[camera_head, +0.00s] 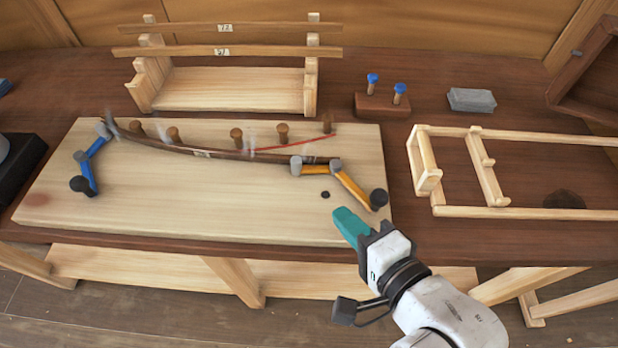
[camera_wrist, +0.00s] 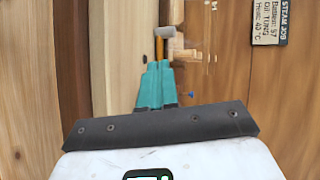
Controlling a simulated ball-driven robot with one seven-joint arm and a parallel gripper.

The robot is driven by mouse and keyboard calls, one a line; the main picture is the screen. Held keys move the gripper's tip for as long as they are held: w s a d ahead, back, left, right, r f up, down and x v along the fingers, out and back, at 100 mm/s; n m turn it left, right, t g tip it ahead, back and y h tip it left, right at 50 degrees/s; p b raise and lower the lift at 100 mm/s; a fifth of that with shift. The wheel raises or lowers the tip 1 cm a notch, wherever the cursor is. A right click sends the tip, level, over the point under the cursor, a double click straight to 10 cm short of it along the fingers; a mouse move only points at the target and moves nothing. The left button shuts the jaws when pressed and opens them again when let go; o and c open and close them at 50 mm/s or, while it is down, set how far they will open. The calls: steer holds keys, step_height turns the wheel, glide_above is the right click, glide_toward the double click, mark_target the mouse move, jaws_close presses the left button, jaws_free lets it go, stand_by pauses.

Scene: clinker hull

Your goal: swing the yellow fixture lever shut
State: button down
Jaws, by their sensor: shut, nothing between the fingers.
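The yellow fixture lever (camera_head: 354,188) is at the right end of the pale board, with a dark round knob (camera_head: 378,199) at its near end and a grey clamp head at the curved strip. It angles toward the near right. In the wrist view the yellow lever (camera_wrist: 160,47) shows beyond my fingertips, with a grey part on it. My gripper (camera_head: 343,222) has teal fingers, shut and empty, over the board's near right edge, apart from the knob and nearer to me. In the wrist view the shut fingers (camera_wrist: 154,84) point toward the lever.
A dark curved strip (camera_head: 220,154) lies along several wooden pegs on the board (camera_head: 230,215). A blue lever (camera_head: 91,165) is at its left end. A block with blue-topped tools (camera_head: 382,105), a grey block (camera_head: 471,99) and a wooden frame (camera_head: 490,175) stand to the right.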

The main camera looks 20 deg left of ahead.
glide_toward(299, 166)
steer(key=x, duration=0.2)
steer(key=f+x, duration=0.1)
steer(key=x, duration=0.2)
steer(key=shift+w+a, duration=0.5)
steer(key=shift+a, duration=0.1)
steer(key=shift+p, duration=0.4)
steer(key=shift+w+a+m+t+h+p, duration=0.15)
steer(key=shift+m+t+h+p, duration=0.25)
steer(key=shift+p, duration=0.15)
steer(key=shift+w+a+m+t+h+p, duration=0.2)
steer(key=shift+m+t+h+p, duration=0.1)
steer(key=shift+m+h+p, duration=0.15)
steer(key=shift+w+a, duration=0.2)
steer(key=shift+a, duration=0.15)
